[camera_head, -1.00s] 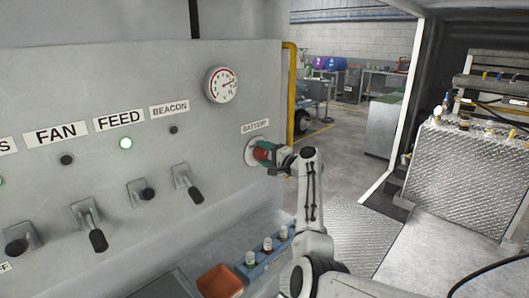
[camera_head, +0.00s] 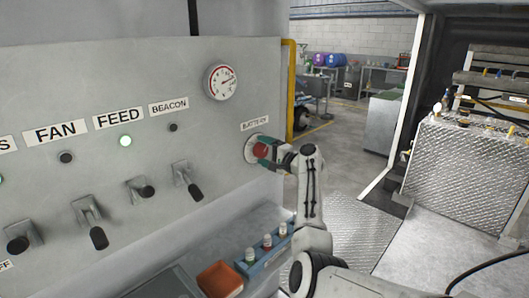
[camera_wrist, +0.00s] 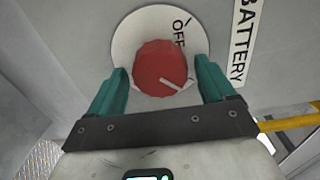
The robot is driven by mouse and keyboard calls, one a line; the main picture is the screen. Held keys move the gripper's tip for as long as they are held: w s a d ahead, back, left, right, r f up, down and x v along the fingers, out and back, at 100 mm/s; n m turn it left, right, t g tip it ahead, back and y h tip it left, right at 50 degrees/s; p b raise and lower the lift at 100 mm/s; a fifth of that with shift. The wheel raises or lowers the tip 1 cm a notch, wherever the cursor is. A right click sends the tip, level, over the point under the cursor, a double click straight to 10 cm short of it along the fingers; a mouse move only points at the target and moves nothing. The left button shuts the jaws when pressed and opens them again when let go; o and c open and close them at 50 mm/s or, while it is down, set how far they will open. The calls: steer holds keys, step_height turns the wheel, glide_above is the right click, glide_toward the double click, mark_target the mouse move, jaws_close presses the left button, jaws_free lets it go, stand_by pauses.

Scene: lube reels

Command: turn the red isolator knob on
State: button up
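The red isolator knob (camera_head: 261,151) sits on a round white plate below the BATTERY label on the grey panel. In the wrist view the knob (camera_wrist: 160,68) shows its white pointer line angled to the picture's lower right. The word OFF is printed on the plate (camera_wrist: 128,42) above the knob, and the pointer is turned away from it. My gripper (camera_head: 268,152) is at the knob. In the wrist view the green fingers of my gripper (camera_wrist: 160,75) are spread on either side of the knob, with narrow gaps showing on both sides.
The panel has a BATTERY label (camera_head: 255,125), a gauge (camera_head: 221,82), a lit FEED lamp (camera_head: 125,141) and several lever switches at left. A blue rack of small bottles (camera_head: 265,256) and an orange bin (camera_head: 219,279) lie below. A yellow pipe (camera_head: 290,90) runs along the panel's right edge.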

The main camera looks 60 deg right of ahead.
steer(key=b+v, duration=0.2)
steer(key=v, duration=0.8)
steer(key=shift+s, duration=0.4)
steer(key=s+a+f+n+g+y, duration=0.2)
steer(key=a+f+n+g+y, duration=0.5)
steer(key=a+f, duration=1.6)
steer(key=s+a+f+n+g+h, duration=0.1)
steer(key=s+a+f+n+g, duration=0.1)
steer(key=s+a, duration=0.5)
steer(key=s+a+f+n+g+h, duration=0.1)
steer(key=s+a+f+n+g, duration=0.1)
steer(key=s+a+n+g, duration=0.2)
steer(key=s+a+f+n+g, duration=0.2)
steer(key=s+a+n+g, duration=0.1)
steer(key=s+a+n, duration=0.4)
steer(key=s+a, duration=0.3)
steer(key=s, duration=0.1)
steer(key=shift+s+f+h, duration=0.15)
steer(key=shift+f+h, duration=0.25)
steer(key=shift+c, duration=0.4)
